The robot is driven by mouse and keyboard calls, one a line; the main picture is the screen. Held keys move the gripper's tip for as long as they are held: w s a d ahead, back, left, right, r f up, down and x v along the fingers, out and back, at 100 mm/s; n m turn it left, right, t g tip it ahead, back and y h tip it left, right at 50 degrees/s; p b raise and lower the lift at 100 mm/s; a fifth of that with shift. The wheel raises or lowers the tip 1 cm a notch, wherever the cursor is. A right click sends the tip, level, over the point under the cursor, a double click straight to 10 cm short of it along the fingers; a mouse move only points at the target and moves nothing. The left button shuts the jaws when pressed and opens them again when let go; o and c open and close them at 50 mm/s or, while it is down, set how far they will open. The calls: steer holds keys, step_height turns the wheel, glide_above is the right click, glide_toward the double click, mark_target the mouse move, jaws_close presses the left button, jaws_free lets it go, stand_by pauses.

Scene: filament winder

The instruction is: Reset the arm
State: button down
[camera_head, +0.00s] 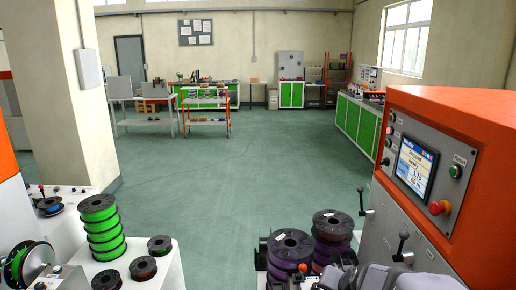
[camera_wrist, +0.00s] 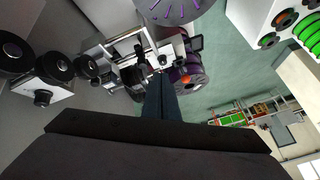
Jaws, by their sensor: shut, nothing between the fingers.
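My gripper (camera_wrist: 159,82) shows in the wrist view, with its dark fingers together in the middle of the picture and nothing between them. The wide dark body of the gripper fills the bottom of that view. It points toward the winder's white and metal parts and a spool with purple filament (camera_wrist: 187,78), apart from them as far as I can tell. In the head view, grey parts at the bottom right edge look like my arm; the fingers are not visible there.
The orange and grey machine (camera_head: 452,115) with a lit screen (camera_head: 415,167) stands close on the right. Purple spools (camera_head: 291,250) stand at bottom centre. A stack of green spools (camera_head: 104,228) stands on a white cabinet at left. The green floor (camera_head: 240,190) between is clear.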

steer(key=s+a+f+n+g, duration=0.2)
steer(key=s+f+n+g, duration=0.1)
steer(key=s, duration=0.8)
steer(key=s+a+f+n+g, duration=0.3)
steer(key=s+f+g, duration=0.1)
steer(key=s, duration=0.7)
steer(key=shift+s+f, duration=0.25)
steer(key=shift+f, duration=0.1)
steer(key=shift+a, duration=0.1)
